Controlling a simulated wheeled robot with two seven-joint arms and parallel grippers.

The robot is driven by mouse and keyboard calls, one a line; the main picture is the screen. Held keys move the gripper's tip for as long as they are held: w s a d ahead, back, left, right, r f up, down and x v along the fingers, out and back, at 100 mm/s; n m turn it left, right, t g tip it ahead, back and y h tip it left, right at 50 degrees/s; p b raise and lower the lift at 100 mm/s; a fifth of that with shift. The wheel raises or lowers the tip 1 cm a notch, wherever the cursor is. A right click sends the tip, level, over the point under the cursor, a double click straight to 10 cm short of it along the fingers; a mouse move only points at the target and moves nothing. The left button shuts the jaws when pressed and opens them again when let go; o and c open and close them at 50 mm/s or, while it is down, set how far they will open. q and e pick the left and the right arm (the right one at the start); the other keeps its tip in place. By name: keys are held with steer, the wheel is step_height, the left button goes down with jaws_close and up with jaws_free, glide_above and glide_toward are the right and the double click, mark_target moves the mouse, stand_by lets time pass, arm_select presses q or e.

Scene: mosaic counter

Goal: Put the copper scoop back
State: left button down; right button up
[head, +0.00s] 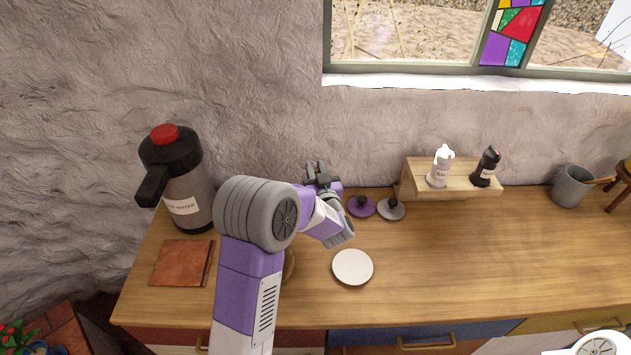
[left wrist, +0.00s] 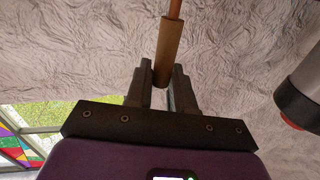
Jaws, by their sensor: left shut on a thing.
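My left gripper (head: 322,172) is raised near the back wall, left of the small wooden shelf. In the left wrist view, my left gripper (left wrist: 167,88) is shut on the tan handle of the copper scoop (left wrist: 168,50). A thin copper-coloured stem runs from the handle out of the top of that view, so the scoop's bowl is not visible. In the head view I cannot make out the scoop at the gripper. My right gripper is not in view.
A black-topped flask (head: 184,190) stands left, by a reddish-brown square board (head: 180,263). A white plate (head: 352,267), a purple lid (head: 361,207) and a grey lid (head: 391,209) lie nearby. The shelf (head: 420,184) holds two shakers. A grey pot (head: 571,187) stands right; the counter's right-middle is clear.

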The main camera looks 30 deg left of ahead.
arm_select(q)
steer(key=shift+w+f, duration=0.1)
steer(key=shift+f, duration=1.4)
steer(key=shift+b, duration=0.35)
steer(key=shift+f, duration=0.25)
steer(key=c, duration=1)
jaws_free()
steer(key=shift+r, duration=0.1)
steer(key=shift+r, duration=0.1)
steer(key=shift+d+r, duration=0.1)
steer(key=shift+r, duration=0.05)
steer(key=v, duration=1.2)
